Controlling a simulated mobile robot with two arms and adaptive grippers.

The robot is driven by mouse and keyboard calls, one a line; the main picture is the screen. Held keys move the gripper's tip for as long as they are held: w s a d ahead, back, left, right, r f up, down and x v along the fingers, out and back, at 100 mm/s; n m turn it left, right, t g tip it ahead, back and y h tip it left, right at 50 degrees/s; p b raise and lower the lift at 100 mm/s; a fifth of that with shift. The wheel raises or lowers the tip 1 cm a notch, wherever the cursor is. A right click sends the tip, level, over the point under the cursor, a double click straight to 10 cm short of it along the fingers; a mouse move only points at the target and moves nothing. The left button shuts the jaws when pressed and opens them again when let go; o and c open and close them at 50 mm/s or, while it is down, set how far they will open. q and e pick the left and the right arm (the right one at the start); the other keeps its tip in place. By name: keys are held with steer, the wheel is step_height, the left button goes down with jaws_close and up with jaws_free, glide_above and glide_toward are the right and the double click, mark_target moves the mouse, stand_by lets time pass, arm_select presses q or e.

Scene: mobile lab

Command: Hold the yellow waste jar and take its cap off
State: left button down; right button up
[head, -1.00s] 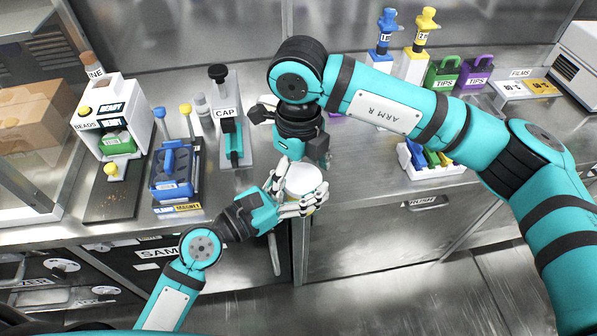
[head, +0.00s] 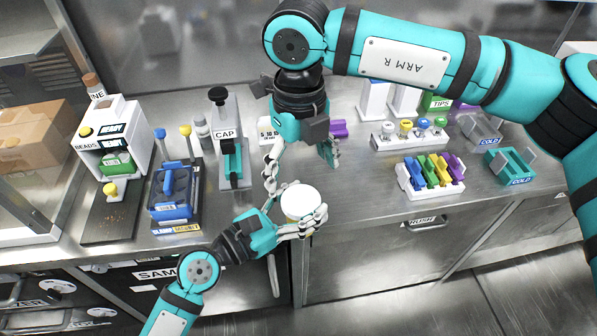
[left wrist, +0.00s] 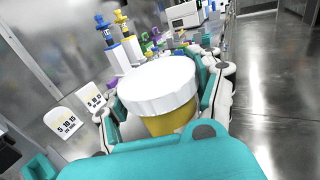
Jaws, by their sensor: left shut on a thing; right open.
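The yellow waste jar (left wrist: 168,122) shows in the left wrist view with its wide white cap (left wrist: 157,84) on top. In the head view the cap (head: 299,199) hides most of the jar. My left gripper (head: 303,222) is shut around the jar from the front and holds it near the bench's front edge; its fingers also flank the jar in the left wrist view (left wrist: 165,105). My right gripper (head: 301,168) is open and empty, behind and above the cap. One right finger hangs close to the cap's left side; I cannot tell whether it touches.
Left of the jar stand the CAP stand (head: 231,160), a blue rack (head: 174,192) and the bead dispenser (head: 114,140). To the right are a colored tube rack (head: 431,177) and a teal COLD holder (head: 511,166). The bench between jar and tube rack is clear.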

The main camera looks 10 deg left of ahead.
mark_target(301, 199)
steer(key=shift+f, duration=3.9)
steer(key=c, duration=1.2)
steer(key=shift+n, duration=1.6)
steer(key=shift+c, duration=0.2)
steer(key=o, duration=1.3)
steer(key=shift+r, duration=0.1)
